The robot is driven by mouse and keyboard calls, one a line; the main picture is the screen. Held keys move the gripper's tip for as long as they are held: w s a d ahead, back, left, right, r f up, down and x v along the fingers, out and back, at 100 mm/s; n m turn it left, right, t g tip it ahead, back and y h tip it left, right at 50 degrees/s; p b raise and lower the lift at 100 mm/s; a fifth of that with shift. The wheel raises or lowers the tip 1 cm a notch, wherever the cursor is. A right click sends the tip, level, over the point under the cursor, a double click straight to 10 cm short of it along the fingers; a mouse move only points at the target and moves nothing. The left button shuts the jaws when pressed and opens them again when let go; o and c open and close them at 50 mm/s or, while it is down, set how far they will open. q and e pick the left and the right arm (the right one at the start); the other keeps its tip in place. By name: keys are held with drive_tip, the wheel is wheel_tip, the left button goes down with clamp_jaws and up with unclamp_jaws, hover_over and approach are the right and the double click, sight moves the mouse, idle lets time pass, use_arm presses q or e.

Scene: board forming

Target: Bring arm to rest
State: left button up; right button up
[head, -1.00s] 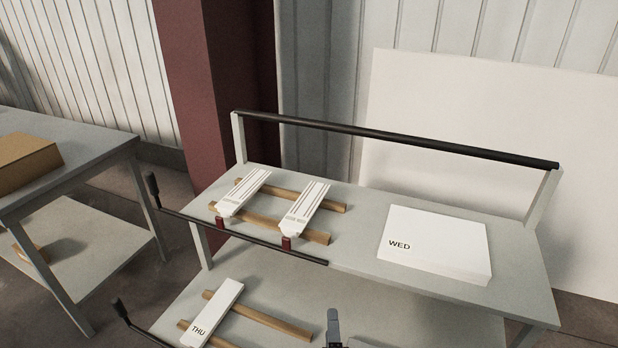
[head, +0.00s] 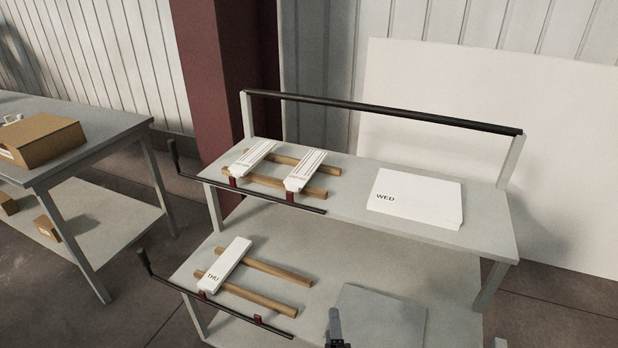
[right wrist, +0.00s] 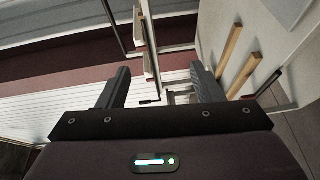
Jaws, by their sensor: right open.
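My right gripper (head: 336,328) shows only as a dark finger at the bottom edge of the head view, over the front of the lower shelf. In the right wrist view my right gripper (right wrist: 163,88) has its two fingers wide apart with nothing between them. Beyond the fingers in that view are the rack's wooden rails (right wrist: 230,48) and white corrugated wall. My left gripper is not in the head view.
The rack's upper shelf (head: 345,190) holds two white boards on wooden rails and a white WED stack (head: 417,197). The lower shelf (head: 320,260) holds a THU board (head: 226,264) on rails and a grey plate (head: 381,315). A side table (head: 95,135) bears a cardboard box (head: 38,140).

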drive_tip(key=s+d+f+m+g, duration=0.2)
drive_tip(key=s+d+f+g, duration=0.1)
drive_tip(key=f, duration=0.7)
drive_tip(key=s+d+f+m+g, duration=0.2)
drive_tip(key=s+d+f, duration=0.15)
drive_tip(key=f, duration=0.65)
drive_tip(key=s+d+f+m+g, duration=0.2)
drive_tip(key=d+f+g, duration=0.15)
drive_tip(key=f, duration=0.75)
drive_tip(key=s+d+f+m+g, duration=0.2)
drive_tip(key=s+f, duration=0.3)
drive_tip(key=s, duration=0.4)
drive_tip(key=s+d+f+m+g, duration=0.3)
drive_tip(key=s+f+m, duration=0.1)
drive_tip(key=s, duration=0.4)
drive_tip(key=s+d+f+m+g, duration=0.3)
drive_tip(key=s+f, duration=0.3)
drive_tip(key=s, duration=0.3)
drive_tip(key=shift+s, duration=0.35)
drive_tip(key=shift+d, duration=0.1)
